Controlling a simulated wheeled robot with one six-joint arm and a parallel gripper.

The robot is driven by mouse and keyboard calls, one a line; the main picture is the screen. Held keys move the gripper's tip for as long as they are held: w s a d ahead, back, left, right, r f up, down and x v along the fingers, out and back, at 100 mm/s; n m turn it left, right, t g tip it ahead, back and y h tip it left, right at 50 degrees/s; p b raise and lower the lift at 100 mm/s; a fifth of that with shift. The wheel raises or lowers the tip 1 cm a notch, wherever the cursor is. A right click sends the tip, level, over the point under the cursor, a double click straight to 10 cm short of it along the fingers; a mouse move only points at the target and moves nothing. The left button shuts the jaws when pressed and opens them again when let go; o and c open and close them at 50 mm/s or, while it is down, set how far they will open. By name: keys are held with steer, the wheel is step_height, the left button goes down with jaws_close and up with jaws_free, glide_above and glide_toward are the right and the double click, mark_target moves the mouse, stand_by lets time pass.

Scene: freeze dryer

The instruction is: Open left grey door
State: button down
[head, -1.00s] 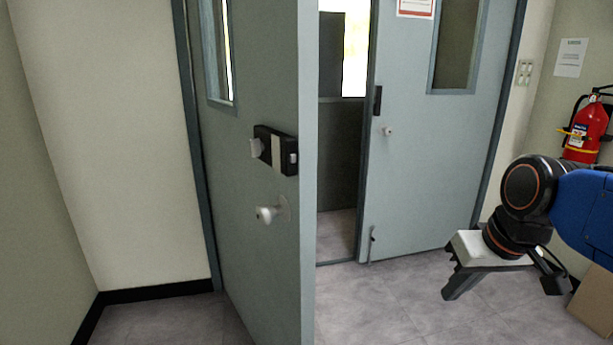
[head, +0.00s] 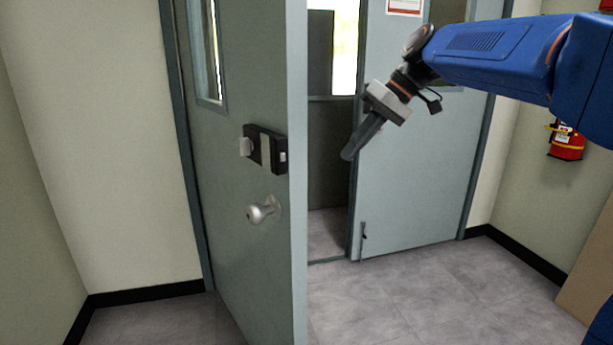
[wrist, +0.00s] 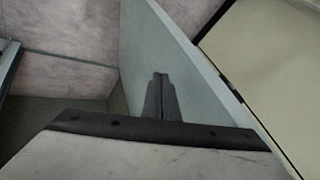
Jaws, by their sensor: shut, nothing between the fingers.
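The left grey door (head: 235,190) stands ajar in the head view, swung toward me, with its free edge facing me. It carries a black lock box (head: 265,148) and a round knob (head: 263,210) below it. My gripper (head: 348,155) is shut and empty, pointing down and left, to the right of the door's edge and in front of the right door in the picture. No contact with the left door shows. In the wrist view my shut fingers (wrist: 158,80) appear against a pale grey door panel (wrist: 165,45); which door it is I cannot tell.
The right grey door (head: 415,185) looks closed, with a small bolt (head: 363,235) near its bottom. A doorway gap (head: 327,180) lies between the doors. A fire extinguisher (head: 566,143) hangs on the right wall. The tiled floor (head: 420,290) in front is clear.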

mark_target(306, 175)
steer(key=a+f, duration=0.6)
steer(key=a, duration=0.4)
steer(key=shift+a+f+n, duration=0.3)
steer(key=shift+f, duration=0.1)
steer(key=shift+s, duration=0.1)
